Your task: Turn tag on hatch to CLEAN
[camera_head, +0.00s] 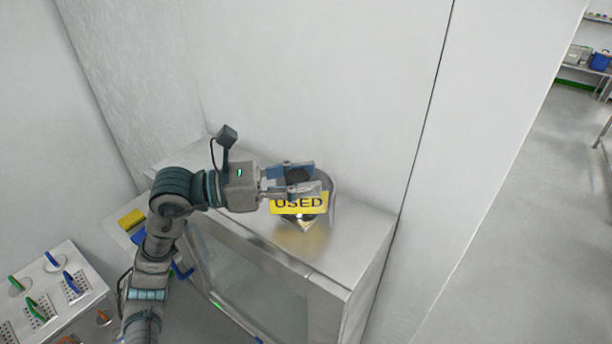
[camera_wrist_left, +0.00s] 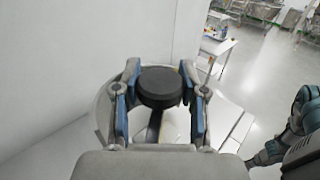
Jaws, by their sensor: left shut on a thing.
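A yellow tag (camera_head: 298,206) reading USED faces me in the head view, on the front of a shiny rounded metal piece (camera_head: 326,186) with a pointed lower end. This metal piece stands on top of a steel cabinet. My left gripper (camera_head: 303,179) comes in from the left just above the tag, its blue fingers shut on a round black knob (camera_wrist_left: 160,86). In the left wrist view the knob sits between the two fingers (camera_wrist_left: 160,108). The gripper partly hides the metal piece. My right gripper is not in view.
The steel cabinet (camera_head: 365,232) has a glass front (camera_head: 240,268) and stands against a white wall. A rack (camera_head: 55,300) with colored-handled tools is at lower left, near a yellow block (camera_head: 131,218). Open floor (camera_head: 510,220) lies to the right.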

